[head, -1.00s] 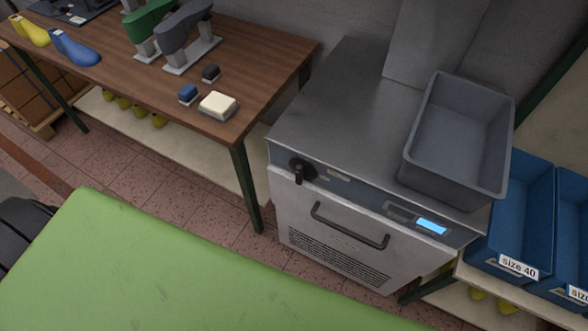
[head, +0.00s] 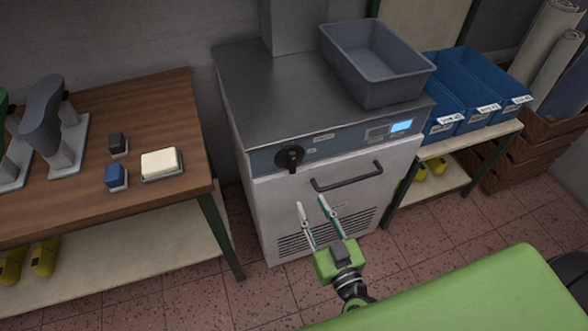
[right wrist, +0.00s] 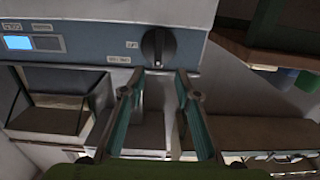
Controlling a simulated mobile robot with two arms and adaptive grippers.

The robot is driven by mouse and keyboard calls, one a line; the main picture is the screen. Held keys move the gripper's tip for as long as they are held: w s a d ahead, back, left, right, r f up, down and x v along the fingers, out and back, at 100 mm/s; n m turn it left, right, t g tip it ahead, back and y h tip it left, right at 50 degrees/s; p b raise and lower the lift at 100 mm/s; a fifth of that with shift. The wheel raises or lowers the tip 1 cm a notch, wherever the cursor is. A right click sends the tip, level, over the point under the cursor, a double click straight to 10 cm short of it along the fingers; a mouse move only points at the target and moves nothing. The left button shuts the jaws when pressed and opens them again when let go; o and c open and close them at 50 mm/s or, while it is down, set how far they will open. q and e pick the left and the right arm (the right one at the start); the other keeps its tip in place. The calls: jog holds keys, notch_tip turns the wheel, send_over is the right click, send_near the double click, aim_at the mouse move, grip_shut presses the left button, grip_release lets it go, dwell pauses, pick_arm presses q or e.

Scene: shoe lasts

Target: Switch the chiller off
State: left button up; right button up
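The chiller (head: 235,75) is a steel cabinet with a blue-grey control strip. A black rotary knob (head: 290,158) sits at the strip's left, and a lit blue display (head: 401,126) at its right. My right gripper (head: 312,204) is open and empty, in front of the chiller door below the knob. In the right wrist view the gripper's fingers (right wrist: 157,82) are spread, with the knob (right wrist: 158,47) beyond their tips and apart from them. The knob's grip bar stands vertical there, a pale mark at its lower end. My left gripper is not in view.
A grey bin (head: 375,75) stands on the chiller. The door handle (head: 346,178) sticks out near my right gripper. A wooden table (head: 90,205) stands at left, blue bins (head: 470,90) at right. A green surface (head: 470,295) fills the lower right.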

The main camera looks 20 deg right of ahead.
aim_at(293, 163)
jog(key=w, duration=0.9)
jog(key=w+p, duration=0.1)
jog(key=w, duration=0.4)
jog(key=shift+a+r, duration=0.25)
jog(key=shift+r, duration=0.15)
jog(key=shift+s, duration=0.1)
jog(key=shift+c, duration=0.4)
grip_shut()
